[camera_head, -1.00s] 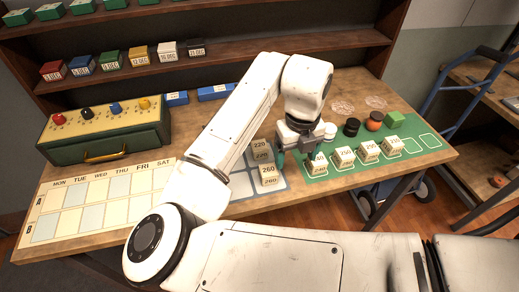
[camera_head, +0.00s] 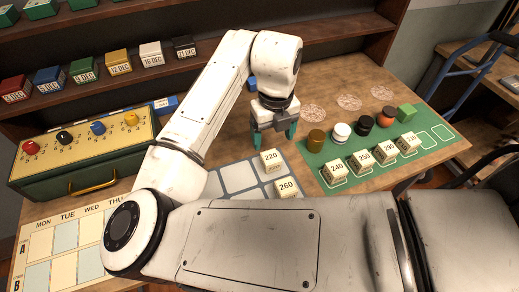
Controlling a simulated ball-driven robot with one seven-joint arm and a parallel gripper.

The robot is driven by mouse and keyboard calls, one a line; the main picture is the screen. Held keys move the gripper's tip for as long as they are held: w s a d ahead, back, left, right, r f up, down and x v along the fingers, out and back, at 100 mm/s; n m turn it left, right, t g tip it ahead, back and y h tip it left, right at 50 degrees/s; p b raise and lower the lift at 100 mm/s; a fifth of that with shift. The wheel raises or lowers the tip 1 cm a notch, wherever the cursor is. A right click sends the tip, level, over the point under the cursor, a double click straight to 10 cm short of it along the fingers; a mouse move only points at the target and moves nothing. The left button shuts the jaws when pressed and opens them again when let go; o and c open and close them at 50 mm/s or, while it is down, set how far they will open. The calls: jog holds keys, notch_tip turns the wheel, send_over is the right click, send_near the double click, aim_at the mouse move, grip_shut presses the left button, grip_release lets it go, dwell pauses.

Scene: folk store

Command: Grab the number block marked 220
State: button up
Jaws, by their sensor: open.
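The number block marked 220 (camera_head: 271,161) is cream-coloured and stands on the grey mat with pale squares (camera_head: 238,178). The block marked 260 (camera_head: 287,188) stands just in front of it, partly hidden by my arm. My gripper (camera_head: 274,138) has teal fingers and points down behind and slightly above block 220 in the picture. Its fingers are apart and empty. I cannot tell whether a finger touches the block.
On the green mat (camera_head: 320,172) to the right stand the block marked 240 (camera_head: 337,172), several similar blocks, round pieces and a green cube (camera_head: 405,112). A green box with coloured knobs (camera_head: 90,150) stands at left. A shelf (camera_head: 200,60) runs along the back.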

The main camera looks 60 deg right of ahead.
aim_at(270, 155)
jog(key=shift+w+f, duration=0.15)
jog(key=shift+f, duration=0.05)
notch_tip(270, 155, down, 5)
jog(key=shift+d+f+p, duration=0.1)
jog(key=shift+f+p, duration=0.05)
jog(key=shift+p, duration=0.2)
jog(key=shift+w+d+f+p, duration=0.15)
jog(key=shift+f+p, duration=0.15)
jog(key=shift+f, duration=0.95)
jog(key=shift+w+d+f+p, duration=0.15)
jog(key=shift+f+p, duration=0.15)
jog(key=shift+f, duration=0.95)
jog(key=c, duration=1)
